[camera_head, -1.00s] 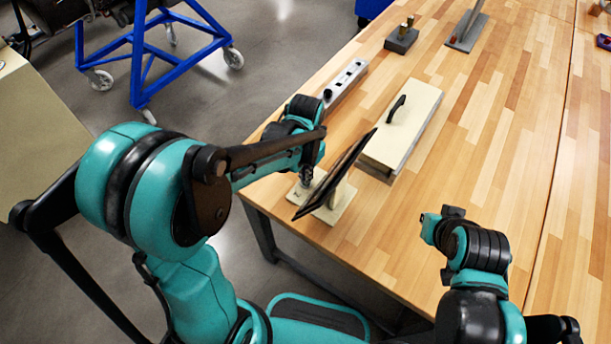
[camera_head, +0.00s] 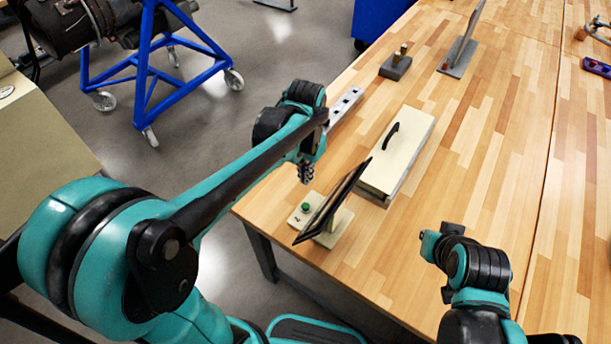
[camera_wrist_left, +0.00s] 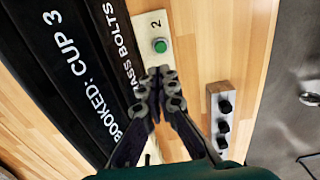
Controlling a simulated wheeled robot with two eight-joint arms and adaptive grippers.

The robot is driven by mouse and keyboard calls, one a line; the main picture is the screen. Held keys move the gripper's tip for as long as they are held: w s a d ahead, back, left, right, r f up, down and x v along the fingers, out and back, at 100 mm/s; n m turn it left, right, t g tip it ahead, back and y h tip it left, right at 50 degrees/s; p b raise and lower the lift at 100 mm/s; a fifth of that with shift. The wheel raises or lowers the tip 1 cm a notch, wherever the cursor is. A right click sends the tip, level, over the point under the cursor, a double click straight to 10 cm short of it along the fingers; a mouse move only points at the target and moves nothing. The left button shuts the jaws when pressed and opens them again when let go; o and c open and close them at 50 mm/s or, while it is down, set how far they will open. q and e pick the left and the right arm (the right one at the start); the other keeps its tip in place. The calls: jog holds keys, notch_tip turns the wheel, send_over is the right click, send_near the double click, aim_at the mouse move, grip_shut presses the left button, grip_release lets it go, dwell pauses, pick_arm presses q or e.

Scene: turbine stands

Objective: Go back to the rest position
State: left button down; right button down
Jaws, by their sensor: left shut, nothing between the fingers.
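My left gripper (camera_head: 306,175) is shut and empty above the near left edge of the wooden table. It hangs close to a small cream block with a green button (camera_head: 306,206), apart from it in the head view. The left wrist view shows its fingers (camera_wrist_left: 160,75) together, with the green button (camera_wrist_left: 160,45) and the number 2 just beyond the tips. A dark tilted panel (camera_head: 338,201) stands beside the button; its white lettering shows in the left wrist view. My right arm (camera_head: 468,262) is over the table at right; its gripper fingers are not visible.
A cream box (camera_head: 400,155) with a black handle lies behind the panel. A grey strip with dark knobs (camera_head: 345,104) lies at the table's left edge. A grey block (camera_head: 396,67) and a stand (camera_head: 460,58) are farther back. The table's right middle (camera_head: 490,150) is clear.

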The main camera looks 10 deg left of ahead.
pick_arm(q)
jog(key=shift+s, duration=0.1)
dwell(0.5)
jog(key=s+a+f+n+t+b, duration=0.2)
jog(key=s+t+b, duration=0.1)
jog(key=s, duration=0.2)
jog(key=s+a+f+n+t+b, duration=0.2)
jog(key=s+a+t+b, duration=0.1)
jog(key=s, duration=0.3)
jog(key=shift+t+b, duration=0.45)
jog(key=shift+t, duration=0.15)
jog(key=shift+a+f, duration=0.1)
jog(key=shift+f, duration=0.05)
dwell(0.7)
